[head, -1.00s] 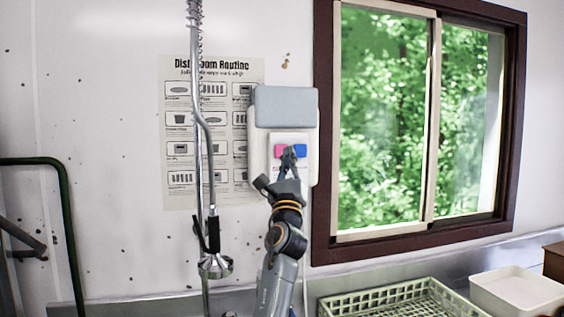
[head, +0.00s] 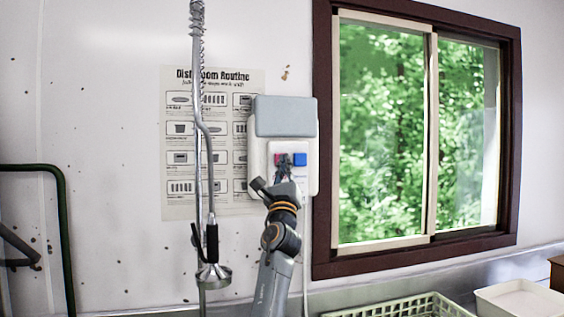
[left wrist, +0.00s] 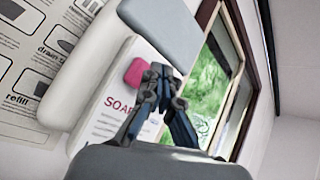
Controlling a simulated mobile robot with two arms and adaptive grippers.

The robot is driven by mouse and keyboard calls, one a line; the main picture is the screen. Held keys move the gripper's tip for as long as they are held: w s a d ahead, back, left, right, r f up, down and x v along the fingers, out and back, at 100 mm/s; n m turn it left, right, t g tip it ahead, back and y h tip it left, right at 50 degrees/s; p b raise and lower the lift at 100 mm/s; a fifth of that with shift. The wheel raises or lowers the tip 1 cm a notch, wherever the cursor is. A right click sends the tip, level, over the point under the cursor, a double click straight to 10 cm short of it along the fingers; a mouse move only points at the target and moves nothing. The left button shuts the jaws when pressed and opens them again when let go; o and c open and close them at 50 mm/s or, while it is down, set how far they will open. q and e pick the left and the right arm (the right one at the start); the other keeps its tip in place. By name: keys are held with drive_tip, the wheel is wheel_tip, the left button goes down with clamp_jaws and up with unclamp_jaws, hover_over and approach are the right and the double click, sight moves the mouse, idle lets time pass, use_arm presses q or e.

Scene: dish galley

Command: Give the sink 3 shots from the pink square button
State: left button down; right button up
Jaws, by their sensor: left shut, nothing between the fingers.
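The white soap dispenser (head: 312,182) with a grey top hangs on the wall. On its front panel are a pink square button (head: 280,158) and, right of it, a blue button (head: 300,159). My left gripper (head: 284,168) is shut and empty, its fingertips at the panel, overlapping the pink button's lower edge. In the left wrist view the pink button (left wrist: 135,71) shows just left of my fingertips (left wrist: 161,72), above the word SOAP. The blue button is hidden there. I cannot tell whether the fingertips touch anything. The sink basin is not clearly in view. My right gripper is not in view.
A spray hose with a metal pipe (head: 197,110) hangs left of my arm, before a poster (head: 178,205). A dark-framed window (head: 322,200) is at the right. A green rack (head: 395,309) and a white tub (head: 520,300) stand low at the right.

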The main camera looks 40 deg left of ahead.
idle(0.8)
use_arm(q)
drive_tip(key=shift+f, duration=0.1)
drive_tip(key=shift+w+a+b, duration=0.3)
drive_tip(key=shift+b, duration=0.35)
drive_tip(key=shift+w+a+b, duration=0.1)
drive_tip(key=shift+b, duration=0.2)
